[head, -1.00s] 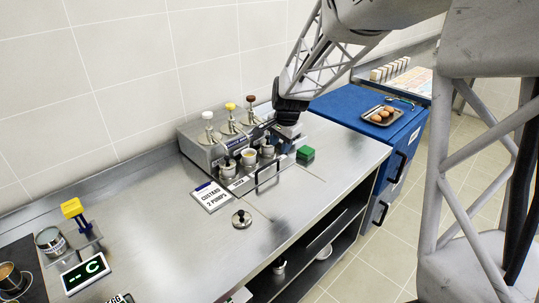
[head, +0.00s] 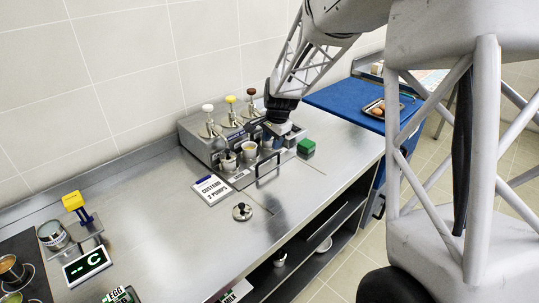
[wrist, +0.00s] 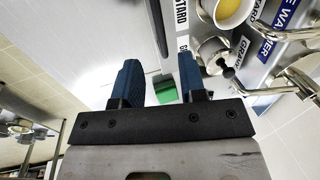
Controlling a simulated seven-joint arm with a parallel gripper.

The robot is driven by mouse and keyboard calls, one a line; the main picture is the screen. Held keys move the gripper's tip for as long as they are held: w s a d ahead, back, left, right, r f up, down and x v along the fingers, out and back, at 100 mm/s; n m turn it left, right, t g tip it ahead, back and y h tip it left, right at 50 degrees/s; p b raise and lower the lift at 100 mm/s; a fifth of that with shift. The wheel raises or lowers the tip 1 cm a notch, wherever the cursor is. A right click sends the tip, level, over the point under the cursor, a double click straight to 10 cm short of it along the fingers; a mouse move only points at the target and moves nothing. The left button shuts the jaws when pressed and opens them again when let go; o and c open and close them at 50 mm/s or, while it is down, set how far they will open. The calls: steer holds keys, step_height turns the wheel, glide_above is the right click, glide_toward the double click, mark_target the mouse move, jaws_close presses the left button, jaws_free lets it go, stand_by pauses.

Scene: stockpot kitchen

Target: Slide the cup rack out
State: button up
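The cup rack (head: 240,181) sits at the foot of the dispenser (head: 205,146), with several metal cups and a black bar handle (head: 267,167) on its front. One cup (head: 249,149) shows yellow inside; it also shows in the wrist view (wrist: 230,12). My gripper (head: 275,138) is above the right end of the rack, beside the dispenser. A dark bar, probably the handle, shows beyond the fingers. My gripper hides the rack's far right end.
A green block (head: 306,147) stands right of the rack. The custard card (head: 211,190) and a round metal lid (head: 242,211) lie in front and left. The counter front is mostly clear. Scales (head: 86,262) stand at the left; a blue cabinet (head: 340,100) adjoins the right end.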

mark_target(270, 158)
steer(key=shift+w+a+f, duration=0.15)
steer(key=shift+f, duration=1)
steer(key=shift+w+a+f, duration=0.2)
steer(key=shift+f, duration=1)
steer(key=shift+w+a+f, duration=0.15)
steer(key=shift+f, duration=1)
steer(key=shift+c, duration=0.5)
jaws_close()
